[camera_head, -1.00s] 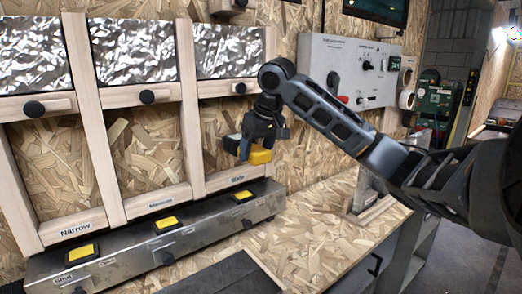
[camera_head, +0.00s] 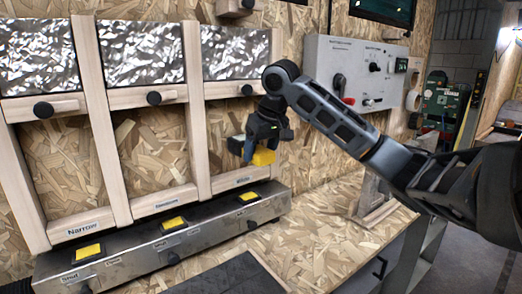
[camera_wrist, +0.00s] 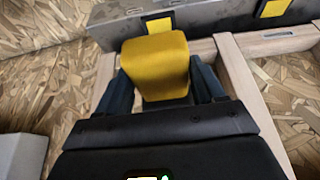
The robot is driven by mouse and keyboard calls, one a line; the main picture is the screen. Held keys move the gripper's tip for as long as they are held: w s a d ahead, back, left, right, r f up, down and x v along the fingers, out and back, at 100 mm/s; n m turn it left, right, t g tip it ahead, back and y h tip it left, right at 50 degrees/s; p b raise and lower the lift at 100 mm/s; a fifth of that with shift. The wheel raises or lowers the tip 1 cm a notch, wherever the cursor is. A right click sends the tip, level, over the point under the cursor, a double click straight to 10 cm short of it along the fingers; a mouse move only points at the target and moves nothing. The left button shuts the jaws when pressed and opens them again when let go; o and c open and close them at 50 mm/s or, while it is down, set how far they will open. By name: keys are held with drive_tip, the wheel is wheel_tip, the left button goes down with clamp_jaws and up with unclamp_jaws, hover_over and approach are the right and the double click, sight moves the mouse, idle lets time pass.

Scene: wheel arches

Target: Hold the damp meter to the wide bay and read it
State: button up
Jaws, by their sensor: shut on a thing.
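My gripper (camera_head: 257,150) is shut on the damp meter, a yellow block with dark parts (camera_head: 263,157). In the wrist view the meter's yellow body (camera_wrist: 157,60) sits between the two dark fingers of my gripper (camera_wrist: 160,88). The wide bay (camera_head: 222,145) is the rightmost of three framed bays, with an OSB back panel; its small label (camera_head: 243,181) is too blurred to read. The gripper and meter are in front of this bay's right post. I cannot tell whether the meter touches anything. No reading shows.
The other bays are the narrow bay (camera_head: 57,165) and the middle bay (camera_head: 150,150). A metal ledge (camera_head: 130,262) with yellow pads runs below them. A grey control panel (camera_head: 345,60) hangs at the right. The OSB bench top (camera_head: 320,230) below has open room.

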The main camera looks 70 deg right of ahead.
drive_tip(key=shift+w+r, duration=0.1)
idle(0.6)
drive_tip(key=s+a+p, duration=0.2)
drive_tip(key=s+a, duration=0.3)
drive_tip(key=s, duration=0.3)
drive_tip(key=shift+s, duration=0.3)
drive_tip(key=shift+a, duration=0.1)
idle(0.9)
